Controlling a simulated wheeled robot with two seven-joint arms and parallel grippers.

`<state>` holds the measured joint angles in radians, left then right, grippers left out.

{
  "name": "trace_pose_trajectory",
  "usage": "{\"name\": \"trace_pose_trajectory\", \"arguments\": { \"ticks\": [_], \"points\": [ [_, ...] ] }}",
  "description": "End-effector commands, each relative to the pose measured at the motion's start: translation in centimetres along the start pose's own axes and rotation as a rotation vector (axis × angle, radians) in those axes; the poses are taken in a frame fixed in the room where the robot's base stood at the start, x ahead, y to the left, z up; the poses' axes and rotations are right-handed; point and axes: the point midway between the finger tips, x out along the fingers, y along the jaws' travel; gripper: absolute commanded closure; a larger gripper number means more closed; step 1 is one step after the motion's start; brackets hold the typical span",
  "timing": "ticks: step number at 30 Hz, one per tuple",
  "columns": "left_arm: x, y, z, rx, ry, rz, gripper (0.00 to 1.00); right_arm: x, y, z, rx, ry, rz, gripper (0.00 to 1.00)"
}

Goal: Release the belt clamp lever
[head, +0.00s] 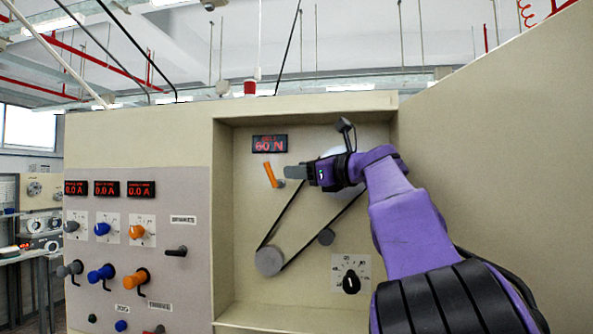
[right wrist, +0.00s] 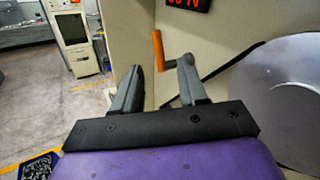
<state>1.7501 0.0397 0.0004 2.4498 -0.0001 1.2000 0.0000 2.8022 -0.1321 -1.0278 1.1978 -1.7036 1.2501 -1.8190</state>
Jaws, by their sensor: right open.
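The belt clamp lever (head: 270,174) has an orange handle on a grey pivot. It sits in the recessed panel below a red-lit display, its handle tilted with the top leaning left. My right gripper (head: 294,172) is just to the right of it in the head view, pointing left. In the right wrist view the lever (right wrist: 157,50) shows between and beyond the two spread fingers (right wrist: 160,72). The gripper is open and empty; I cannot tell whether a finger touches the lever. A black belt (head: 287,215) runs below. My left gripper is out of view.
The display (head: 270,143) reads 60 N. A large grey disc (right wrist: 285,95) is close on the right. Several coloured levers and knobs fill the left panel (head: 190,270).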

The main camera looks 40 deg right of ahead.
Motion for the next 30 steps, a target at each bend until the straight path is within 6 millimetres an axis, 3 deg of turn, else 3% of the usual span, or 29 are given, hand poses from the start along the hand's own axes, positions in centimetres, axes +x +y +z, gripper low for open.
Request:
{"name": "trace_pose_trajectory", "arguments": {
  "ticks": [12, 17, 24, 26, 28, 30],
  "points": [
    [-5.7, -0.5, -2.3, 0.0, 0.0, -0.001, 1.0, 8.3, -0.3, 0.4, 0.006, 0.004, -0.001, 0.58],
    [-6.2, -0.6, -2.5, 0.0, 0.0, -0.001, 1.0, 9.7, -0.2, 0.0, 0.006, 0.003, -0.001, 0.58],
    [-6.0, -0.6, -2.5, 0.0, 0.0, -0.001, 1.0, 9.8, -0.1, -0.3, 0.006, 0.003, -0.001, 0.58],
    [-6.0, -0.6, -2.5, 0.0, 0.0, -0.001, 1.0, 9.8, -0.1, -0.3, 0.007, 0.003, -0.001, 0.74],
    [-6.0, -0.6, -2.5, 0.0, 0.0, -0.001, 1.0, 9.8, -0.1, -0.3, 0.007, 0.003, 0.0, 0.97],
    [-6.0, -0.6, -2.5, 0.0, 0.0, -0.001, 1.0, 9.8, -0.1, -0.3, 0.007, 0.003, 0.0, 1.0]
  ]
}}
